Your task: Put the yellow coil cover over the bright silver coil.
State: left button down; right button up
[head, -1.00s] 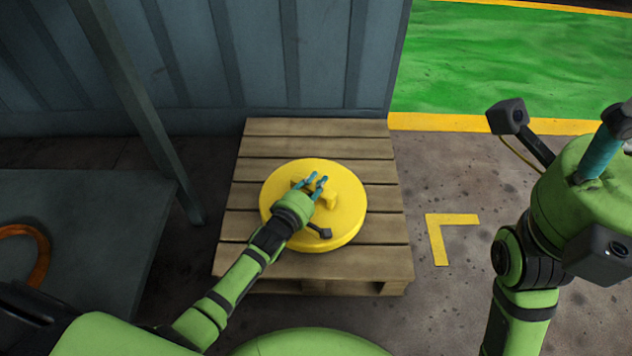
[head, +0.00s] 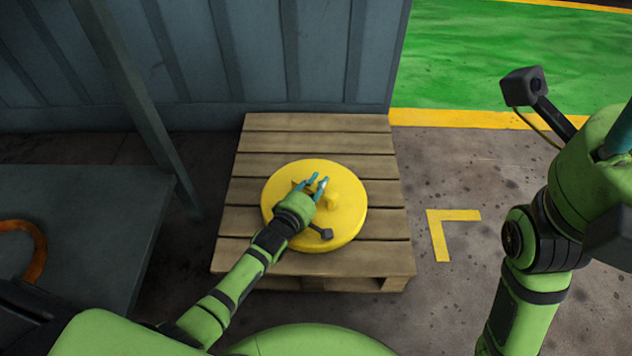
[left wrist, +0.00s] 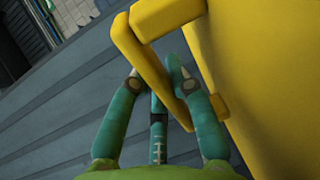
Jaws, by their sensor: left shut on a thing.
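The yellow coil cover (head: 346,222) is a thick round lid with a raised handle. It appears to lie flat on the wooden pallet (head: 380,258) in the head view. My left gripper (head: 315,187) reaches over it from the lower left. In the left wrist view, its teal fingers (left wrist: 157,80) are shut on the yellow handle bar (left wrist: 136,42), and the cover's yellow face (left wrist: 265,70) fills the right side. My right gripper (head: 617,147) shows only a teal sliver at the right edge, so its jaws are hidden. No bright silver coil is in view.
A grey table (head: 90,220) stands at left with part of an orange ring (head: 37,255) on it. A slanted grey post (head: 130,90) and a corrugated wall (head: 250,60) lie beyond. Right of the pallet, open floor bears a yellow corner mark (head: 437,235).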

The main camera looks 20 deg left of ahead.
pick_arm(q)
jog(key=shift+d+f, duration=0.1)
jog(key=shift+f, duration=0.25)
dwell(0.3)
jog(key=c, duration=1)
grip_release()
jog(key=shift+c, duration=0.2)
jog(key=shift+f+b, duration=0.1)
jog(key=shift+b, duration=0.2)
jog(key=shift+s, duration=0.1)
